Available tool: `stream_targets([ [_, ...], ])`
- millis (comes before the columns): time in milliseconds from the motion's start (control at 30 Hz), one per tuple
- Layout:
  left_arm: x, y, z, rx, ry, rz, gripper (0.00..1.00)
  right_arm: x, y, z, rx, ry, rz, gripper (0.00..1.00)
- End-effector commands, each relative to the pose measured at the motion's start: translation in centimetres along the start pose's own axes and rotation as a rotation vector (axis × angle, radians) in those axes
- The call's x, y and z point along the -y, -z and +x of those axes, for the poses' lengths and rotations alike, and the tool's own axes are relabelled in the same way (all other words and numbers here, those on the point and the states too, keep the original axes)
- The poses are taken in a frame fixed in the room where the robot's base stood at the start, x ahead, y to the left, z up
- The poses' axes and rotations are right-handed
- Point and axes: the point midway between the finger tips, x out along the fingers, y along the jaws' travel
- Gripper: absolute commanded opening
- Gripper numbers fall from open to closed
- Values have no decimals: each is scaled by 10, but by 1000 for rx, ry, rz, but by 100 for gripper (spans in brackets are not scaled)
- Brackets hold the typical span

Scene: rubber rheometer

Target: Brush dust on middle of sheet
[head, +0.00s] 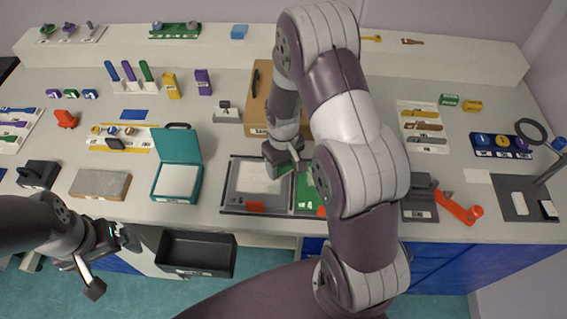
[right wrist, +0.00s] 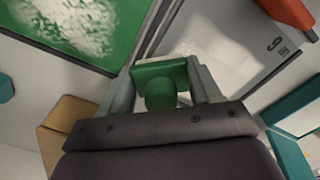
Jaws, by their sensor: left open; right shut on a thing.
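A dark-framed board lies at the front middle of the bench. Its left panel (head: 233,198) is grey with a whitish sheet-like patch (head: 255,180), and its right panel (head: 304,198) is green, partly hidden by my right arm. In the right wrist view the green panel (right wrist: 108,50) carries patchy white dust (right wrist: 75,25), and the grey panel (right wrist: 265,50) is on the other side. My right gripper (head: 283,168) is shut on a green block-like tool (right wrist: 160,72) over the board near its divider. Whether the tool touches is unclear. My left gripper (head: 110,262) is open and empty, in front of the bench.
A teal open box (head: 177,165) and a grey slab (head: 100,184) stand left of the board. A cardboard box (head: 258,100) is behind it. A dark grey device with an orange handle (head: 460,208) is to the right. A black open bin (head: 195,253) sits below the front edge.

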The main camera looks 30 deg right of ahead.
Motion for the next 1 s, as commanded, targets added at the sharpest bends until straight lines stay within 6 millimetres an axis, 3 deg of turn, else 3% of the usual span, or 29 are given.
stream_targets([
  [100,0,2,-16,-2,0,0,100,1,2,-26,-3,-1,-1,19],
  [600,0,7,-56,-1,0,0,100,4,10,-70,-3,-1,0,19],
  [1000,0,8,-65,-1,0,0,100,4,12,-81,-2,-1,0,19],
])
